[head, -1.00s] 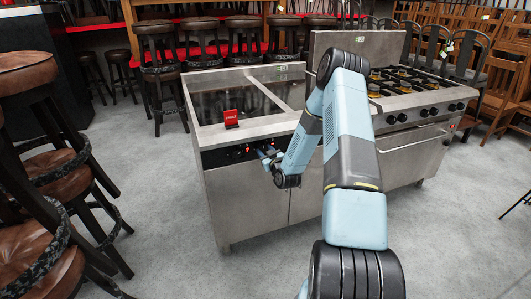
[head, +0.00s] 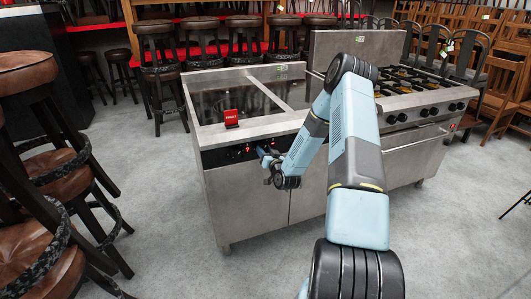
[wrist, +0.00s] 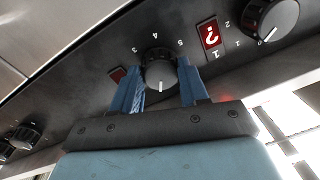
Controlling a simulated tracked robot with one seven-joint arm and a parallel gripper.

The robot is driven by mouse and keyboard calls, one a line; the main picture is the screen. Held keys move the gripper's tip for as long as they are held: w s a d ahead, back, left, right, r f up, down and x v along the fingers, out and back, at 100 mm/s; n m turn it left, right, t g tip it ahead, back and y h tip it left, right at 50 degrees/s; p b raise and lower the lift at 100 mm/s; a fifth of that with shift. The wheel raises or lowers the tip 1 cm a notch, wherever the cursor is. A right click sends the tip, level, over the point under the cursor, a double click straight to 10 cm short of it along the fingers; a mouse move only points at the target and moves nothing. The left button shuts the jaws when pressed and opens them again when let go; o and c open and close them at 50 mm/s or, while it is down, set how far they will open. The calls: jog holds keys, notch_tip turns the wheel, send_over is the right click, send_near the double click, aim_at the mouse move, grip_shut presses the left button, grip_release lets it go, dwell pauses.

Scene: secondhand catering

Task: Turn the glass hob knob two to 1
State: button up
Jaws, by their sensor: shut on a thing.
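My gripper (wrist: 161,88) has its two blue fingers on either side of a round dark-and-silver knob (wrist: 160,66) on the hob's front panel, shut on it. The knob's white pointer line points down in the wrist view, toward the gripper body. Printed digits 3, 4 and 5 show around its upper side. In the head view my gripper (head: 266,156) is at the front panel of the glass hob (head: 200,136); the held knob is hidden there.
Another knob (wrist: 272,17) is close on the right in the wrist view, with smaller knobs (wrist: 25,136) at lower left. A gas range (head: 412,104) adjoins on the right. Stools (head: 45,160) stand at left; the front floor is clear.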

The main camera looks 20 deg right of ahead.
jog(key=shift+f+m, duration=0.1)
jog(key=shift+m, duration=1.9)
jog(key=o, duration=1.1)
jog(key=shift+c, duration=0.2)
jog(key=s, duration=1.3)
jog(key=shift+s+d+f, duration=0.25)
jog(key=shift+s+f, duration=0.05)
jog(key=shift+s, duration=0.1)
